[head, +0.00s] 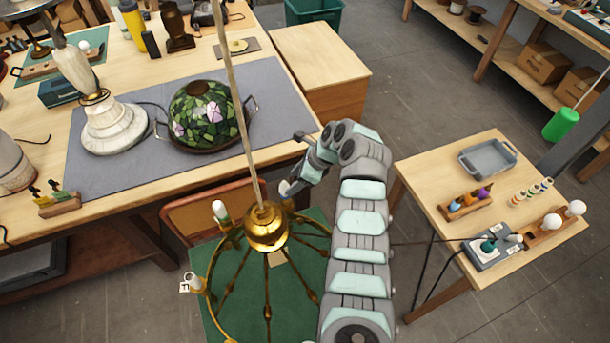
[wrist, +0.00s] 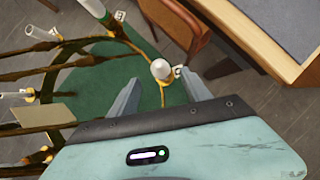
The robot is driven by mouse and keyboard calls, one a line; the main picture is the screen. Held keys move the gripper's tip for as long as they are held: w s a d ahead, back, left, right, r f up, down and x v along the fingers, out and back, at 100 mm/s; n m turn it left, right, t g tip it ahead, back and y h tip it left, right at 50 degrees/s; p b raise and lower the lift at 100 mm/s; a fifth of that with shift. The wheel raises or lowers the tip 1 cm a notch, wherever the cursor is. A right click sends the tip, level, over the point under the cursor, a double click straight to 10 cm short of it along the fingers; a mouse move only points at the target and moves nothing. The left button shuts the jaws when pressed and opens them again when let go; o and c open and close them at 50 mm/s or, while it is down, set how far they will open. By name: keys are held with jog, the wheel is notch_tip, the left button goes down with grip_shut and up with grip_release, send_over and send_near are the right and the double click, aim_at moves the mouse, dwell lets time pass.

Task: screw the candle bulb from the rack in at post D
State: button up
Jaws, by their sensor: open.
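The brass chandelier (head: 266,228) hangs on a pale rod over a green mat. In the wrist view, a white, round-topped piece (wrist: 161,70) stands on a brass arm of it, with a small tag beside it that I cannot read. I cannot tell whether this piece is a bulb or a bare sleeve. My gripper (wrist: 163,92) is open; the white piece shows between its fingertips, with nothing gripped. In the head view my gripper (head: 290,163) is at the chandelier's far right side. A rack (head: 545,232) with round white bulbs stands on the right table; I cannot pick out a candle bulb or post D.
The workbench behind holds a floral glass shade (head: 205,115) and a white lamp base (head: 113,128) on a grey mat (head: 262,85). A wooden chair (head: 205,210) stands between bench and chandelier. The right table also has a grey tray (head: 488,158) and a rack of coloured items (head: 466,203).

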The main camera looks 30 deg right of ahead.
aim_at(286, 188)
jog(key=x, duration=0.6)
jog(key=shift+w+f+b, duration=0.1)
jog(key=shift+f+b, duration=0.2)
jog(key=shift+b, duration=0.05)
jog(key=shift+b+x, duration=1.4)
jog(key=shift+x, duration=0.4)
grip_shut()
jog(key=r+p, duration=0.1)
jog(key=p, duration=0.2)
jog(key=shift+a+m, duration=0.1)
jog(key=shift+m, duration=0.3)
jog(key=shift+m+t+p, duration=0.3)
jog(key=shift+p, duration=0.5)
jog(key=m+h+p, duration=0.1)
jog(key=m+p, duration=0.2)
jog(key=shift+w+f+t+h, duration=0.15)
jog(key=shift+f+t+h, duration=0.1)
jog(key=shift+t+h, duration=0.15)
jog(key=shift+d+f+m+h+p, duration=0.1)
jog(key=shift+m+h+p, duration=0.1)
jog(key=shift+m, duration=0.25)
jog(key=shift+d+f+m+h+p, duration=0.1)
jog(key=shift+d+m+h+p, duration=0.1)
jog(key=shift+m, duration=0.25)
jog(key=shift+w+d+m+t+h, duration=0.15)
jog(key=shift+m+t+h, duration=0.3)
jog(key=shift+m, duration=0.55)
